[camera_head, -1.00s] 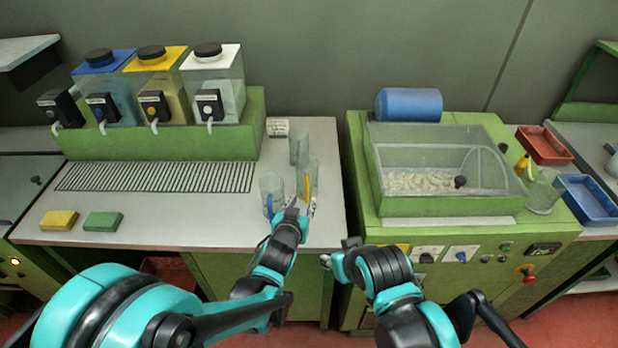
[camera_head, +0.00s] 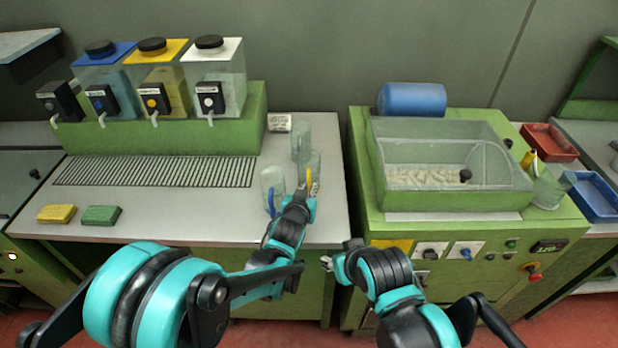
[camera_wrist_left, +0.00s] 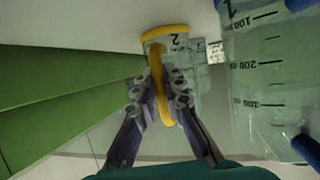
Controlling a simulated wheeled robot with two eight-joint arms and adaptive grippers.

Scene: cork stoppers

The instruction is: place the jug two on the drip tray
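Jug two (camera_head: 316,163) is a clear jug with a yellow handle, at the right end of the grey counter, partly hidden by my left gripper (camera_head: 305,191). In the left wrist view its yellow rim and the number 2 show on the jug (camera_wrist_left: 181,50). Its yellow handle runs between the fingers of my left gripper (camera_wrist_left: 161,88), which look closed onto it. The jug looks upright; whether it touches the counter is hidden. The drip tray (camera_head: 155,171) is a bare slatted grille before the dispensers. My right gripper (camera_head: 328,263) hangs before the green machine; its fingers are unclear.
A blue-handled jug (camera_head: 272,182) stands just left of jug two, and another clear jug (camera_head: 301,138) behind it. A yellow sponge (camera_head: 56,213) and a green sponge (camera_head: 101,215) lie at the front left. Dispensers with taps (camera_head: 215,80) stand behind the tray.

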